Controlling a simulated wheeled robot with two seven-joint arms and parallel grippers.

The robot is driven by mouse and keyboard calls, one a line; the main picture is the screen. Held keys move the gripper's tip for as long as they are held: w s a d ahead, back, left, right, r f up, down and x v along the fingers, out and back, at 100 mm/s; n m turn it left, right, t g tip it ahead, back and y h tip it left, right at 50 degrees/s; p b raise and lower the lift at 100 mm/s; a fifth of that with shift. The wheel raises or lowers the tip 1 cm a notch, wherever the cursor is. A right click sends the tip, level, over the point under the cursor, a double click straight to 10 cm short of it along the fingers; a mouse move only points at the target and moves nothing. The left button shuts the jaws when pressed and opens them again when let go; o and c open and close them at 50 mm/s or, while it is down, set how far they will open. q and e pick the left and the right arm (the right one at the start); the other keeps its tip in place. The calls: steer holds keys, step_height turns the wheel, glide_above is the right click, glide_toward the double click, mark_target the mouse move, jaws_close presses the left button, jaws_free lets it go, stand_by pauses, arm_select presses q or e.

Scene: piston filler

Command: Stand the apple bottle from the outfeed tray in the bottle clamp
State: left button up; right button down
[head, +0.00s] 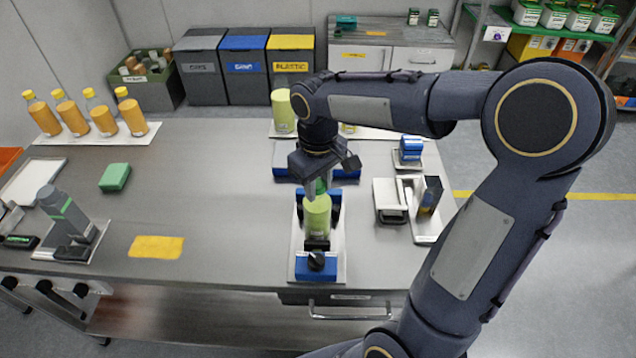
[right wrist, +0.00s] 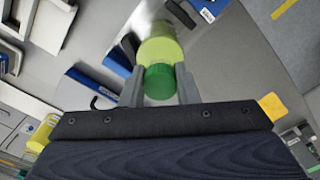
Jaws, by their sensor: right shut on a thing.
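The apple bottle (head: 317,217), light green with a darker green cap (right wrist: 159,82), is upright under my right gripper (head: 318,184). The right gripper's fingers are shut on the bottle at its cap, one finger on each side in the right wrist view (right wrist: 160,88). The bottle clamp, with blue blocks (head: 316,268) and a black knob, stands on a pale plate at the table's front. The bottle is between its blue blocks in the head view; I cannot tell whether its base touches down. The outfeed tray (head: 385,134) is at the back, partly hidden by my arm. My left gripper is not in view.
Another light green bottle (head: 283,110) stands at the back tray. Orange bottles (head: 102,116) stand on a white tray at left. A grey device (head: 68,215), green block (head: 115,177) and yellow cloth (head: 156,247) lie left of the clamp. Small boxes and trays (head: 389,200) are right.

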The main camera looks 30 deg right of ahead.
steer(key=shift+f, duration=0.1)
steer(key=c, duration=1.1)
jaws_free()
step_height(320, 180, up, 11)
steer(key=s+a+f+m+t+y, duration=0.2)
steer(key=s+f, duration=0.2)
steer(key=s, duration=0.4)
steer(key=s+a+f+m+t+y, duration=0.1)
steer(key=s+a+f+m+t, duration=0.1)
steer(key=s, duration=0.6)
step_height(320, 180, down, 2)
steer(key=shift+s+f+t+y, duration=0.1)
steer(key=shift+s+t+y, duration=0.3)
steer(key=shift+t, duration=0.4)
steer(key=shift+a, duration=0.1)
